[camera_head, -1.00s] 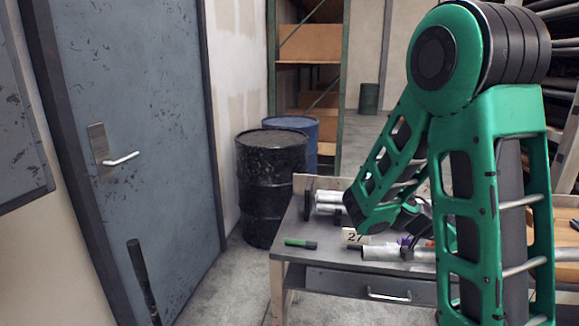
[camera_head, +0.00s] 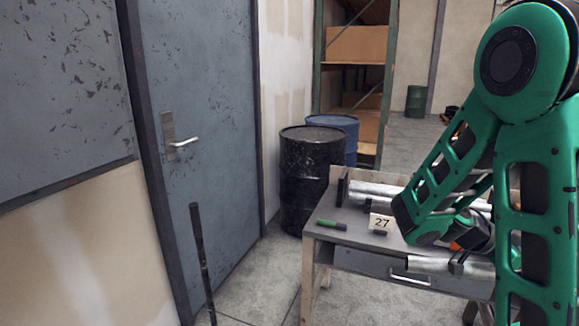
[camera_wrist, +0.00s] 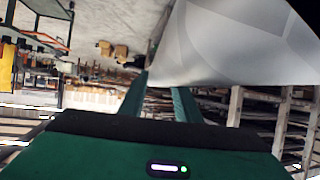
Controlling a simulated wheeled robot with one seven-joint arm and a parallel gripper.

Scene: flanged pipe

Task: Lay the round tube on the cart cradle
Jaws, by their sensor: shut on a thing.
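The round tube (camera_head: 432,264) is silver-grey and shows in the head view in front of the bench's drawer face. It lies roughly level, and its right end is hidden behind my arm. My gripper (camera_head: 459,262) is shut on it, with dark fingers around it. In the wrist view the tube's pale, shiny surface (camera_wrist: 225,45) fills the upper right, close beyond the green fingers of my gripper (camera_wrist: 160,98). I cannot make out the cart cradle in either view.
A black drum (camera_head: 308,180) and blue drum (camera_head: 340,127) stand behind. A dark post (camera_head: 202,260) stands by the door (camera_head: 200,90). Floor left of the bench is open.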

